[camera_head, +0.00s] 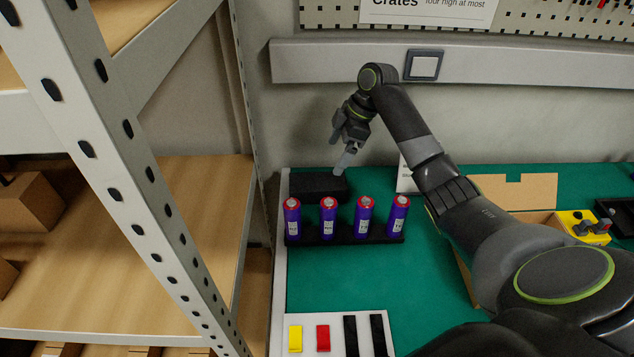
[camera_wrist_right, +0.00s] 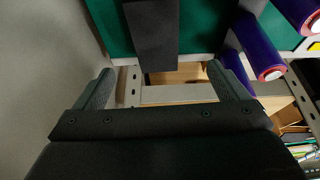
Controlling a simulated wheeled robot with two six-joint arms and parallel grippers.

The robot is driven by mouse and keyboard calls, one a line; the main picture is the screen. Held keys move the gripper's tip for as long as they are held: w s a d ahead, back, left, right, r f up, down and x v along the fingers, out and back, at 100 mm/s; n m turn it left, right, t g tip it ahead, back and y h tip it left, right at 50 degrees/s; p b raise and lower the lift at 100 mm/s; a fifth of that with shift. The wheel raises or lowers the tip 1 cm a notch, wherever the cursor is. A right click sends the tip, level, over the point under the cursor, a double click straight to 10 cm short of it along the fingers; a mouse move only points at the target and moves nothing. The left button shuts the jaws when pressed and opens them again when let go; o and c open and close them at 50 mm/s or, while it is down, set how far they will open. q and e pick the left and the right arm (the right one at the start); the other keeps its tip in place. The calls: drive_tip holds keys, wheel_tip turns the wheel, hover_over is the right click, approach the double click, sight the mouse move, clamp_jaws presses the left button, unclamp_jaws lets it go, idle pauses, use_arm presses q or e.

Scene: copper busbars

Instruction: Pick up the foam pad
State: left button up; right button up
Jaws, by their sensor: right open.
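The foam pad (camera_head: 318,185) is a dark grey block lying on the green bench mat, behind the row of purple cells. It also shows in the right wrist view (camera_wrist_right: 152,36), at the top centre, its near end lined up between the fingers. My right gripper (camera_head: 346,158) is above the pad's back right part in the head view. In the right wrist view my right gripper (camera_wrist_right: 160,70) has its two fingers spread wide with nothing between them. I cannot tell its exact height over the pad. My left gripper is in neither view.
Several purple cells with red tops (camera_head: 328,218) stand in a black holder just in front of the pad. A white board (camera_head: 308,333) with yellow, red and black pieces lies nearer. A shelf rack (camera_head: 125,150) rises at left. The mat's middle (camera_head: 340,280) is clear.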

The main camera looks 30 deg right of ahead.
sight(318, 181)
drive_tip(key=x, duration=1)
drive_tip(key=shift+w+f, duration=0.25)
drive_tip(key=shift+w, duration=0.15)
drive_tip(key=shift+c, duration=0.2)
drive_tip(key=c, duration=1)
drive_tip(key=shift+r, duration=0.1)
